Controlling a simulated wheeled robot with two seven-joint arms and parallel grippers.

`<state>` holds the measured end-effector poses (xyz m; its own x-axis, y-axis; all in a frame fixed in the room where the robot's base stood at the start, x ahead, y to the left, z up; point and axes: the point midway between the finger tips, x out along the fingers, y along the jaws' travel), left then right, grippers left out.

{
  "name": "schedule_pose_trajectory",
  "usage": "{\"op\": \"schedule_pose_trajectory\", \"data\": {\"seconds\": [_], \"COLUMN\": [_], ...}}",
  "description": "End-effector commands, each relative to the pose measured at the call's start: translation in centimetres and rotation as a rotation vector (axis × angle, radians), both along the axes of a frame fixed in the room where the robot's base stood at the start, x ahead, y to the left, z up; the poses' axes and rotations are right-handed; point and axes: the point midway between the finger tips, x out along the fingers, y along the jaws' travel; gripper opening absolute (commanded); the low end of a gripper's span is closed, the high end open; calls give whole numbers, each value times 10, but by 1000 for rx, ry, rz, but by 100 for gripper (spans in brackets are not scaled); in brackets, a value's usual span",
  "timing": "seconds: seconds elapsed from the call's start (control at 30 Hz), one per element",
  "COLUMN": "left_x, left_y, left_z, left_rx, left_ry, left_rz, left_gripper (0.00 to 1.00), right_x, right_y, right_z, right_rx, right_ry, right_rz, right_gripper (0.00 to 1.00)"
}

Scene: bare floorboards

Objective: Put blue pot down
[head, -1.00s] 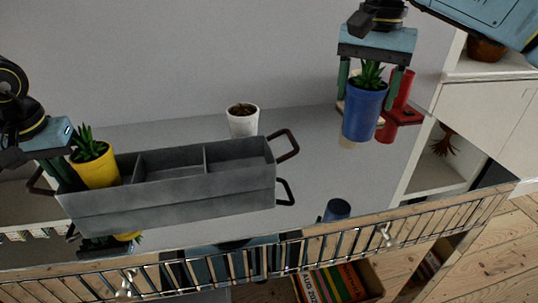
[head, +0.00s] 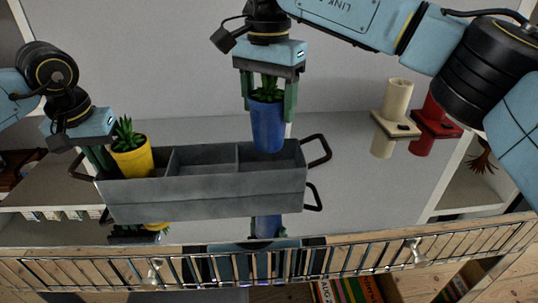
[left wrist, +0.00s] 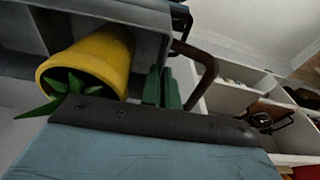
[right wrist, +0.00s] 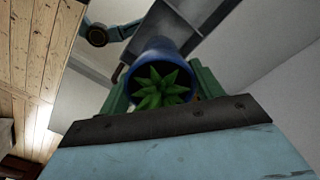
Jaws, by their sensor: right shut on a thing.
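The blue pot (head: 268,127) with a spiky green plant is upright in my right gripper (head: 268,100), whose fingers are shut on its two sides. Its lower end shows at the right compartment of the grey tray (head: 205,202); whether it touches the bottom cannot be seen. The pot and plant also show in the right wrist view (right wrist: 160,85). A yellow pot (head: 133,163) with a plant stands in the tray's left compartment. My left gripper (head: 100,158) is at the tray's left end, fingers close together beside the handle (left wrist: 205,75); contact is unclear.

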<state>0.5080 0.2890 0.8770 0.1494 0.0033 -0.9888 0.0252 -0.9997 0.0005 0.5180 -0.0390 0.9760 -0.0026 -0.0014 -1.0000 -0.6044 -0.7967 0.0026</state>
Motion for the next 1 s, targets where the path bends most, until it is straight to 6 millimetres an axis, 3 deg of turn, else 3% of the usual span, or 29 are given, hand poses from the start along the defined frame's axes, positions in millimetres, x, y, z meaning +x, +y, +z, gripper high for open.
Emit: {"op": "schedule_pose_trajectory", "data": {"seconds": [0.1, 0.57, 0.97, 1.0], "left_x": [0, 0, 0, 0], "left_y": [1, 1, 1, 1], "left_z": [0, 0, 0, 0], "left_rx": [1, 1, 1, 1], "left_ry": [-1, 0, 0, 0], "left_rz": [1, 1, 1, 1], "left_gripper": [0, 0, 0, 0], "right_x": [0, 0, 0, 0], "right_y": [-1, -1, -1, -1], "right_z": [-23, -72, -78, -79], "right_rx": [-1, 0, 0, -1], "right_ry": [1, 0, -1, -1], "right_rz": [0, -1, -1, -1], "right_gripper": [29, 29, 29, 69]}}
